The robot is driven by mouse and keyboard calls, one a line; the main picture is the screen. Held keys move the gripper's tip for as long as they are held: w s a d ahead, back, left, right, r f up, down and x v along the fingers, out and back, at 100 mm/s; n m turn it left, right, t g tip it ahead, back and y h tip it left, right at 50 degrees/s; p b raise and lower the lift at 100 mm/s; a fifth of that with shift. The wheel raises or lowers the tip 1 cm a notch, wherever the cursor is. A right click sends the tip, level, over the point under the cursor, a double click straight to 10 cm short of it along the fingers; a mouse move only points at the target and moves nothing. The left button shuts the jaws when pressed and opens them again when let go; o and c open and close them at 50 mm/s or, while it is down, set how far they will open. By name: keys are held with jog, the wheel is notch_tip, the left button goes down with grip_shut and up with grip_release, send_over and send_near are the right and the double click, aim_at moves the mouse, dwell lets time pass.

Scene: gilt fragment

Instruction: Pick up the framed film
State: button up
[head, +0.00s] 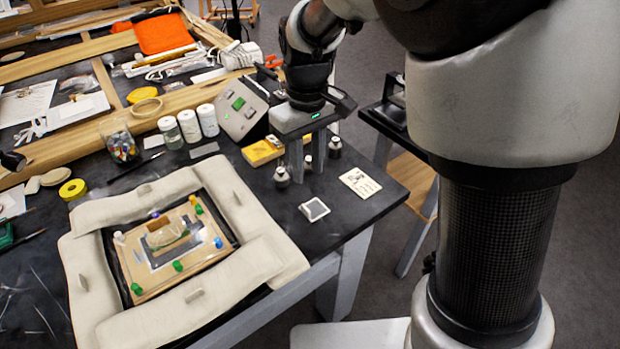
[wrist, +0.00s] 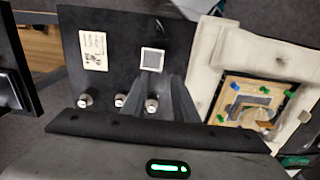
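The framed film (head: 314,210) is a small square with a white frame and a grey centre. It lies flat on the black table top near its right front edge. In the wrist view the framed film (wrist: 152,60) lies just beyond the fingers. My gripper (head: 307,176) points down above the table, behind the film in the head view, and does not touch it. Its two fingers stand apart with nothing held between them. In the wrist view my gripper (wrist: 154,84) shows its fingers as dark grey shapes.
Several small metal weights (head: 282,177) stand close around the fingers. A printed card (head: 360,183) lies right of the film. A padded beige border (head: 255,265) surrounds a pinned board (head: 150,255) at left. A yellow box (head: 262,152) and a grey device (head: 240,108) stand behind.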

send_over(307, 209)
jog(key=f, duration=0.3)
jog(key=f+b, duration=0.1)
jog(key=f, duration=0.3)
jog(key=shift+w+d, duration=0.15)
jog(key=shift+w, duration=0.05)
jog(key=shift+s+a+f+b, duration=0.1)
jog(key=shift+f+b, duration=0.15)
jog(key=shift+f, duration=1.05)
jog(key=shift+s+a+f+b, duration=0.1)
jog(key=shift+f+b, duration=0.1)
jog(key=shift+f, duration=1.05)
grip_shut()
